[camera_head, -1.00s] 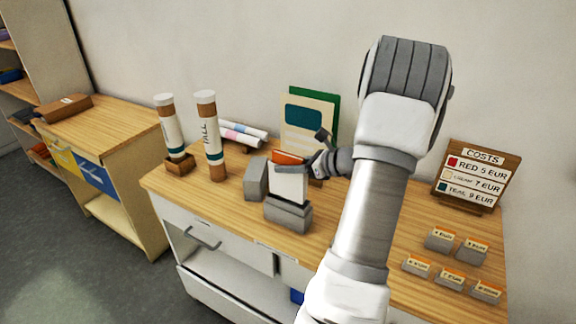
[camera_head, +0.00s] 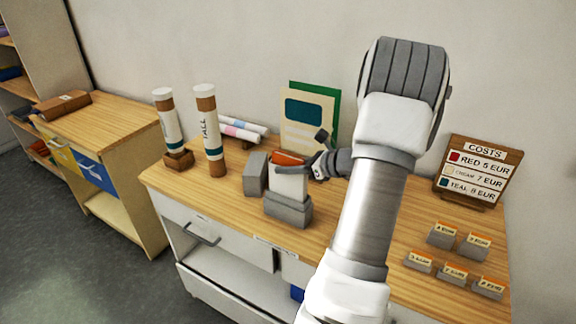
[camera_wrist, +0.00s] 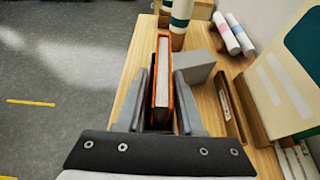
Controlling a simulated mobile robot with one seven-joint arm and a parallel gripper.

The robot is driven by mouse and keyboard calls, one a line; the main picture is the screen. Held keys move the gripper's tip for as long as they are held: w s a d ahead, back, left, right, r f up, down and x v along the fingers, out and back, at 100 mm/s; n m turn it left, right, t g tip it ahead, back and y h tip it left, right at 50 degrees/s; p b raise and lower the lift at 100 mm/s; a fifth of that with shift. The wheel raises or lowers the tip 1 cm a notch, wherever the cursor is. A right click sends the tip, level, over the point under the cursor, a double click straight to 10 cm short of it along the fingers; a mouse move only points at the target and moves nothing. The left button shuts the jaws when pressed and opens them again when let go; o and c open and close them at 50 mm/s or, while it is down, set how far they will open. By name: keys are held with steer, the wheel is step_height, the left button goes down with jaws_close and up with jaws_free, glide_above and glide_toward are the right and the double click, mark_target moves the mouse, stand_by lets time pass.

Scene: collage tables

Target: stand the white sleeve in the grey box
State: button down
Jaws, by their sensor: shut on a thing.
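The white sleeve (camera_head: 289,186) is upright, with orange showing at its top. In the wrist view, the sleeve (camera_wrist: 162,80) shows as an orange-edged slab between my two fingers (camera_wrist: 162,98). The grey box is not clearly seen there.
A grey block (camera_head: 256,174) stands just left of the sleeve. Two tall tubes (camera_head: 209,130) and lying rolls (camera_head: 242,130) are behind left. Upright boards (camera_head: 308,115) stand behind. A costs sign (camera_head: 476,172) and several small labelled blocks (camera_head: 452,272) are at right.

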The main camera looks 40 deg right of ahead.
mark_target(288, 188)
steer(key=shift+f+b, duration=0.95)
steer(key=shift+f, duration=0.4)
steer(key=shift+f+b, duration=1.85)
steer(key=shift+f, duration=0.6)
steer(key=shift+c, duration=2.2)
jaws_free()
steer(key=v, duration=1.7)
steer(key=shift+s, duration=0.25)
steer(key=shift+d, duration=0.15)
